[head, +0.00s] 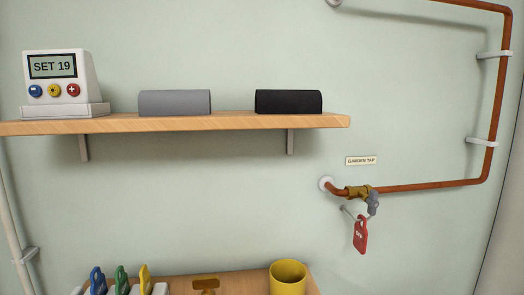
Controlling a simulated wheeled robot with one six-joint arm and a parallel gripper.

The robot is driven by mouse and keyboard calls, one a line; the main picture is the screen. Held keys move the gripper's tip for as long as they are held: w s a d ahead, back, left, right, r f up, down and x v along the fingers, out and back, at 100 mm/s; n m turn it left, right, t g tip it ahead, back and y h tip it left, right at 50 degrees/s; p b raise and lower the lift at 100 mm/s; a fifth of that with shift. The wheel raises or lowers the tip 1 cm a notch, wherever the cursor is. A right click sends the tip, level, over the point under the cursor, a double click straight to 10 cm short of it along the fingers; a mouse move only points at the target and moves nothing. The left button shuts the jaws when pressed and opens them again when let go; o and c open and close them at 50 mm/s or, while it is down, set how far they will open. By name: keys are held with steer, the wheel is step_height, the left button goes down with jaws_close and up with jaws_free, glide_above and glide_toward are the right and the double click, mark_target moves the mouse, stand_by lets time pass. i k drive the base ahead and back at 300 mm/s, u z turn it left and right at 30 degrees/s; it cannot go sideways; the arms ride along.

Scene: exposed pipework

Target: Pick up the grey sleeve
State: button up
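The grey sleeve (175,103) lies on its side on the wooden wall shelf, near the shelf's middle. It is a short, smooth grey piece, longer than it is tall. A black sleeve (288,102) of similar shape lies to its right on the same shelf, with a clear gap between them. My gripper is not in view.
The wooden shelf (230,124) also holds a white device reading "SET 19" (62,82), left of the grey sleeve. A lower surface holds a yellow cup (288,278) and coloured tags (122,278).

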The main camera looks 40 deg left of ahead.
mark_target(172, 103)
steer(key=u, duration=1.95)
